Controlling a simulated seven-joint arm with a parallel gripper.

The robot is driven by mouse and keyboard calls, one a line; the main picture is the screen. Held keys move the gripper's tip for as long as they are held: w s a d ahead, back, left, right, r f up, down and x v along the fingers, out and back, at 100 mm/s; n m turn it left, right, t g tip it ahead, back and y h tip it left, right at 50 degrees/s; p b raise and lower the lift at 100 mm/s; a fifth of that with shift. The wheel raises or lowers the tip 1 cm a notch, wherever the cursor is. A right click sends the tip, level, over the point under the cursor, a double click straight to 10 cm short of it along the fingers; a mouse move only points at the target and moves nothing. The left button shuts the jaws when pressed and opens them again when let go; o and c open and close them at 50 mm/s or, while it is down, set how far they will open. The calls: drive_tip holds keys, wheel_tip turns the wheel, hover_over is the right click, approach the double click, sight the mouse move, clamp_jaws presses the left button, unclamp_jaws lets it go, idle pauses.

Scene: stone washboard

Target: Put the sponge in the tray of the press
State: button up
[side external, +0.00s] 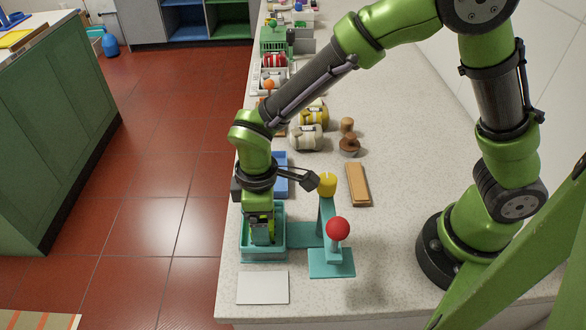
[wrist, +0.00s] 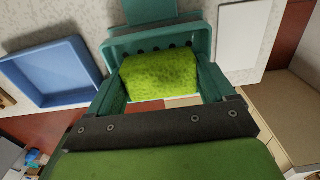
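The sponge (wrist: 158,75) is a yellow-green block inside the outline of the tray in the wrist view. The press's tray (side external: 283,257) is a teal open box at the counter's left edge; its rim and a row of holes show in the wrist view (wrist: 125,47). The press (side external: 330,262) has a teal stand and a red ball knob. My gripper (side external: 262,238) points down into the tray. In the wrist view its dark green fingers (wrist: 160,85) are on both sides of the sponge, apparently closed on it. The sponge's underside and any contact with the tray floor are hidden.
A blue tray (side external: 281,170) stands behind the press tray. A white card (side external: 262,287) lies in front of it. A wooden block (side external: 358,185) and a yellow-topped post (side external: 327,184) are to the right. The counter drops to the red floor on the left.

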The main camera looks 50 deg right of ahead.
drive_tip(key=shift+o, duration=1.2)
wheel_tip(320, 180, up, 17)
drive_tip(key=s+d+r+m+t+y, duration=0.1)
drive_tip(key=s+d+m+t, duration=0.2)
drive_tip(key=d+m, duration=0.3)
drive_tip(key=s+d+r+m+t+y, duration=0.1)
drive_tip(key=s+d+m+t, duration=0.3)
drive_tip(key=d, duration=0.9)
drive_tip(key=s+r+m, duration=0.1)
drive_tip(key=m, duration=0.2)
drive_tip(key=shift+d+r, duration=0.25)
drive_tip(key=shift+s, duration=0.1)
drive_tip(key=shift+c, duration=0.3)
